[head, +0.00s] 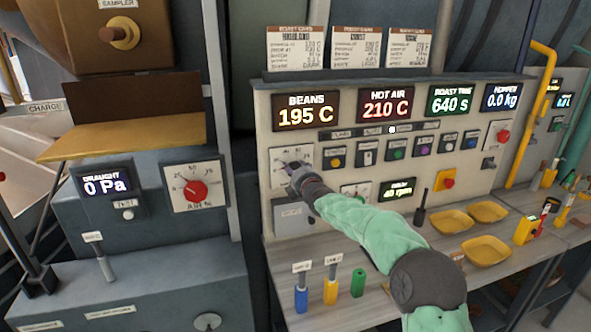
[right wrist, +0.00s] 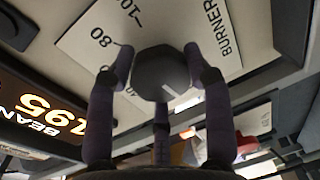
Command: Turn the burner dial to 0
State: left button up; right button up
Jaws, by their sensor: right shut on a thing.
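The burner dial is a dark grey knob (right wrist: 162,72) on a white scale plate lettered BURNER (right wrist: 222,42), with 100 and 80 readable. My right gripper (head: 294,172) reaches the dial from the front. In the right wrist view its dark fingers (right wrist: 158,66) are closed around the knob's sides. A short white mark shows on the knob face, toward the lower right of that view. The number it points at cannot be read. My left gripper is not in view.
The panel (head: 262,110) has displays above and several buttons right of the dial. A red AIR dial (head: 196,190) is on a separate grey cabinet at left. Yellow bowls (head: 487,250) and upright coloured handles (head: 330,287) stand on the bench below, near my right arm.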

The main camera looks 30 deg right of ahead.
jog(key=shift+f+n, duration=0.1)
jog(key=shift+n, duration=0.2)
jog(key=o, duration=1.2)
jog(key=shift+s, duration=0.1)
jog(key=shift+v, duration=5.9)
jog(key=shift+a, duration=0.15)
